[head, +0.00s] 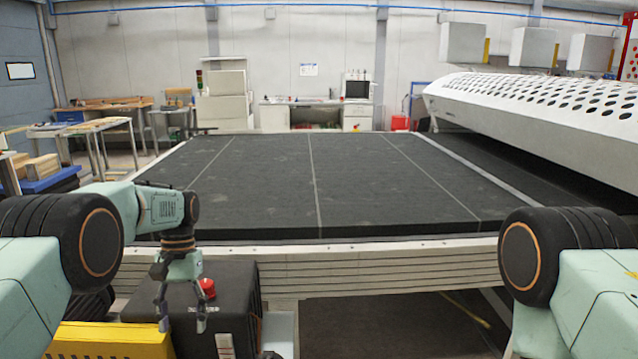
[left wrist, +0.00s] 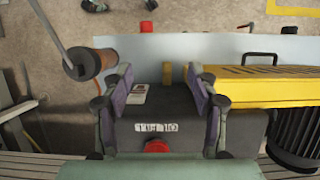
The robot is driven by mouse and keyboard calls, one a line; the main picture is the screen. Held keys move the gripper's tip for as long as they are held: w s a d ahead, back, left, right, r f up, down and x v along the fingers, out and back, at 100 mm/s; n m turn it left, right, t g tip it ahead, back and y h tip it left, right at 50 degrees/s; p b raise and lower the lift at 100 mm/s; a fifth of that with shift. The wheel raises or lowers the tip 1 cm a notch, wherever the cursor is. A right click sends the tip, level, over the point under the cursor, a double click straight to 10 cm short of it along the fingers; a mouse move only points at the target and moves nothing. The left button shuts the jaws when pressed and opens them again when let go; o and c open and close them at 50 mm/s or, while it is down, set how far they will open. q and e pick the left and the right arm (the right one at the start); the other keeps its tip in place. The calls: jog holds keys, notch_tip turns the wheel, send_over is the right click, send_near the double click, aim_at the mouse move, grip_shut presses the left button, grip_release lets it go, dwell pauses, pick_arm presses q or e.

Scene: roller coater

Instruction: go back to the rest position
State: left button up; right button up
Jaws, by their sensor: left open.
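My left gripper (head: 181,325) hangs pointing down in the head view, in front of a black box with a red button (head: 207,288). Its fingers are apart and nothing is between them. In the left wrist view the open fingers (left wrist: 160,80) frame the black box (left wrist: 188,140) below, with the red button (left wrist: 157,147) close to the palm side. I cannot tell the exact gap to the box. My right arm shows only in part at the right edge of the head view, and its gripper is out of the picture.
A wide dark conveyor bed (head: 300,180) with a pale front edge lies ahead. A white perforated roller cover (head: 540,95) stands at the right. A yellow machine part (left wrist: 255,83) is beside the box. Work tables (head: 95,128) stand at the far left.

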pick_arm(q)
jog(key=s+d+f+b, duration=0.1)
jog(key=s+f, duration=0.3)
jog(key=f, duration=0.4)
jog(key=s+f+t+b, duration=0.1)
jog(key=s+f+b, duration=0.15)
jog(key=f, duration=0.45)
jog(key=s+d+f+b, duration=0.1)
jog(key=s+f, duration=0.3)
jog(key=f, duration=0.4)
jog(key=s+d+f+t+b, duration=0.1)
jog(key=s+d+f+b, duration=0.15)
jog(key=s+f, duration=0.75)
jog(key=s+r+t+b, duration=0.2)
jog(key=s+r+b, duration=0.1)
jog(key=s, duration=1.5)
jog(key=shift+s+b, duration=0.3)
jog(key=shift+b, duration=0.1)
jog(key=shift+w, duration=0.1)
jog(key=shift+a, duration=0.1)
